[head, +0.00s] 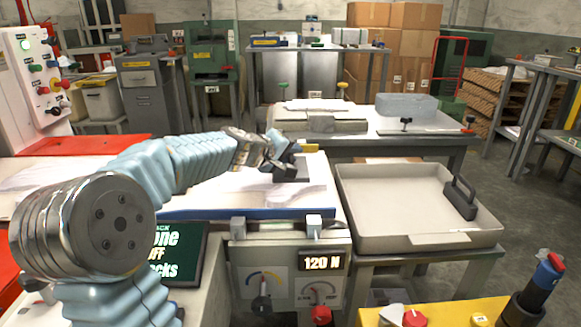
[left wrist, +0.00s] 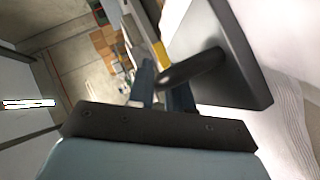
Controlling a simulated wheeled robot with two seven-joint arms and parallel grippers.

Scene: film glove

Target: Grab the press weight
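The press weight (head: 291,174) is a dark block with a handle on the white press bed. It fills the upper right of the left wrist view (left wrist: 232,60), with its dark rounded handle (left wrist: 190,70) pointing toward my fingers. My left gripper (head: 283,147) is at the handle, just above the block, and partly hides it. In the left wrist view my two blue-grey fingers (left wrist: 163,90) are close about the handle's end. Whether they are clamped on it cannot be told. My right gripper is not in view.
A similar dark block with a handle (head: 460,197) stands in a shallow beige tray (head: 395,225) on the right. The tray's left part is empty. The press front carries a 120 N display (head: 323,262) and knobs. A table with a grey block (head: 406,107) stands behind.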

